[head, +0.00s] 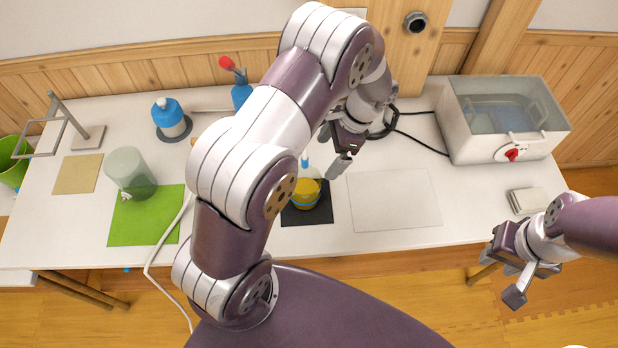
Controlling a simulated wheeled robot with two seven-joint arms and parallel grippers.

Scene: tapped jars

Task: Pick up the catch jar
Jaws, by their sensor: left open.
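A small jar with yellow contents and a blue band (306,196) stands on a black mat (318,216) at the table's middle; it looks like the catch jar. My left arm hides the mat's left side. My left gripper (336,152) is open and empty, above and just behind the jar to its right, apart from it. A clear greenish jar with a white tap (132,172) stands on a green mat (140,222) at the left. My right gripper (502,277) looks open and empty, off the table's front right edge.
A grey-white tank with a red knob (500,145) fills the back right. A blue-topped bottle (170,118) and a metal stand (75,130) are at the back left. A pale sheet (393,200) lies right of the jar. Black cables lie behind it, a white cable at left.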

